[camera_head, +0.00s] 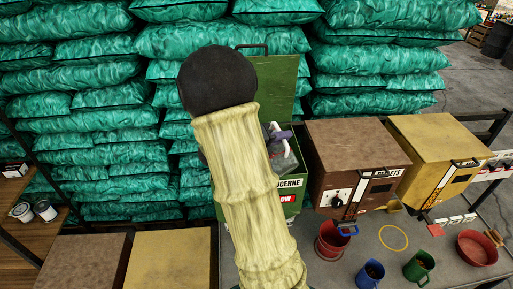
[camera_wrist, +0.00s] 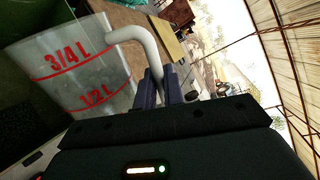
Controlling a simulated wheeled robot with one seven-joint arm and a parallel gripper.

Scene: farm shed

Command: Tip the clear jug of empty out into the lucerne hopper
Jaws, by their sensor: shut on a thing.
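The clear jug (camera_wrist: 85,65) with red 3/4 L and 1/2 L marks fills the left of the wrist view, tilted in that picture. My gripper (camera_wrist: 160,82) is shut on its white handle (camera_wrist: 135,36). No fill shows through the visible wall. In the head view, the jug (camera_head: 288,160) shows partly beside my sleeved arm, at the opening of the green lucerne hopper (camera_head: 291,198). The hopper's lid (camera_head: 280,78) stands open. My gripper (camera_head: 277,134) is mostly hidden by my arm there, as is much of the hopper's mouth. I cannot tell how far the jug is tipped.
A brown pellets bin (camera_head: 350,150) and a yellow bin (camera_head: 435,145) stand closed to the right of the hopper. A red pot (camera_head: 332,240), a blue cup (camera_head: 369,274), a green mug (camera_head: 419,266) and a red bowl (camera_head: 477,248) stand in front. Green sacks (camera_head: 90,130) are stacked behind.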

